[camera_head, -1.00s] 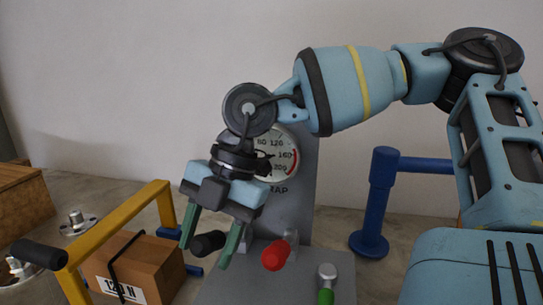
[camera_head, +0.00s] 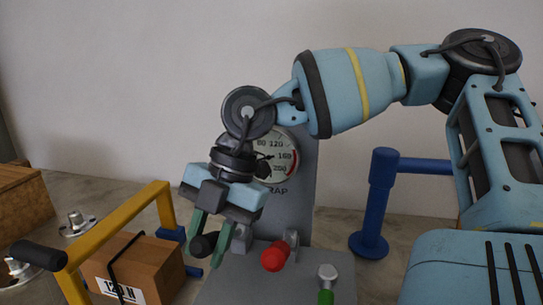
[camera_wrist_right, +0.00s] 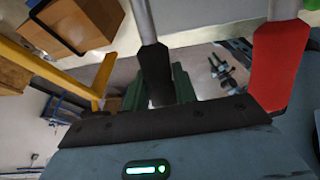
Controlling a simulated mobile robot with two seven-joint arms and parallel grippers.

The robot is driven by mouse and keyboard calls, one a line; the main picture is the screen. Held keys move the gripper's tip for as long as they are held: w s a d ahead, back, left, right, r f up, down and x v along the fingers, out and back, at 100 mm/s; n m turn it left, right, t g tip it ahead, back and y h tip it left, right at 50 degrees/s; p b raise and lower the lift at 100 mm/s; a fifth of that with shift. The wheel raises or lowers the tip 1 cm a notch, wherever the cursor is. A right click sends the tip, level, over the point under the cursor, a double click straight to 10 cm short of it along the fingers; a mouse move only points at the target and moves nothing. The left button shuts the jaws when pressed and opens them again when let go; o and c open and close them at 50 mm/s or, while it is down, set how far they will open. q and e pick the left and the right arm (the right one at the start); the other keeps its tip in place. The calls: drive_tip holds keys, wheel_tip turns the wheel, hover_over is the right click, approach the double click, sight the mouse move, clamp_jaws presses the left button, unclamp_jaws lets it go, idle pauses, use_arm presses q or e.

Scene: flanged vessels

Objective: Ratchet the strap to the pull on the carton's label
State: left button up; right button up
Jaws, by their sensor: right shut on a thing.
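My right gripper (camera_head: 208,251) is shut on the black-gripped lever (camera_head: 203,243) at the left of the grey strap stand (camera_head: 299,204). In the right wrist view the black grip (camera_wrist_right: 156,72) runs between my green fingers. The brown carton (camera_head: 150,266) sits lower left with a dark strap (camera_head: 120,252) around it. Its white label (camera_head: 113,291) reads about "12" and "N", with the strap crossing a digit. The round dial (camera_head: 285,155) on the stand has a red band near 160 and 200. My wrist hides its left part and its needle is unclear. My left gripper is out of view.
A red-gripped lever (camera_head: 274,256) and a green-gripped lever (camera_head: 326,293) stand right of the black one. A yellow frame (camera_head: 116,228) stands left, close to the carton. A blue post with a rail (camera_head: 381,200) is at right. Bolted flanges (camera_head: 77,223) lie far left.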

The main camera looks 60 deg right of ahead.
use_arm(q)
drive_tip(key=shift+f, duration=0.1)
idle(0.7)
